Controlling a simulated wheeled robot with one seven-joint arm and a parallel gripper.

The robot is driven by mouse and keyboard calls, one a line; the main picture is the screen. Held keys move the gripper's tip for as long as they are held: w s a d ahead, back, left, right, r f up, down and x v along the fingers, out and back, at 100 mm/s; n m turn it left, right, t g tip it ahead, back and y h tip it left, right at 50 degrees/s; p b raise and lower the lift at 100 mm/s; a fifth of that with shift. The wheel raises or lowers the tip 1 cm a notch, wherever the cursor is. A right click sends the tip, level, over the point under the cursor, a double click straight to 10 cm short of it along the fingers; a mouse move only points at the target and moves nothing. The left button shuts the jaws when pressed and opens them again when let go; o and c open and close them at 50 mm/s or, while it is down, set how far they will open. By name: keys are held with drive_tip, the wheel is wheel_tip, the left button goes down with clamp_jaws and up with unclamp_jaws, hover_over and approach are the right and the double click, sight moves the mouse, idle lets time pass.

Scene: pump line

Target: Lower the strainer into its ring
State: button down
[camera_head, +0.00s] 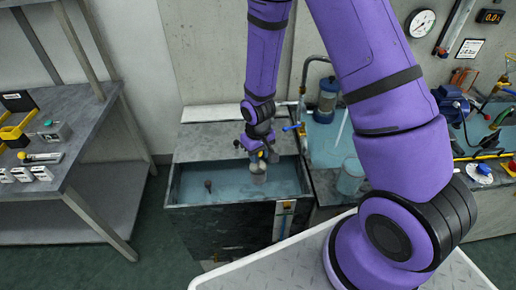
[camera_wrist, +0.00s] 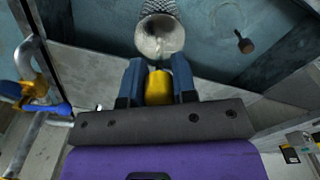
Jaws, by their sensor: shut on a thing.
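My gripper (camera_head: 258,156) reaches down over the open water tank (camera_head: 188,205) in the head view. It is shut on the strainer (camera_head: 258,174), a grey cup-like piece with a mesh part. In the wrist view the strainer (camera_wrist: 160,36) points away from the jaws, and its yellow grip (camera_wrist: 158,88) sits between the two blue fingers. The strainer is at or just above the water, right of the tank's middle; I cannot tell whether it touches the water.
A small dark knobbed piece (camera_head: 208,186) is in the tank left of the strainer; it also shows in the wrist view (camera_wrist: 243,42). A pipe with a blue-handled valve (camera_head: 293,127) stands at the tank's right. A grey workbench (camera_head: 85,120) is at left, with floor between.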

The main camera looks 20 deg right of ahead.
sight(258, 166)
drive_tip(key=shift+f, duration=7.35)
drive_tip(key=c, duration=0.8)
unclamp_jaws()
drive_tip(key=shift+r, duration=4)
drive_tip(key=shift+r, duration=0.1)
wheel_tip(258, 166, up, 11)
drive_tip(key=shift+f, duration=0.2)
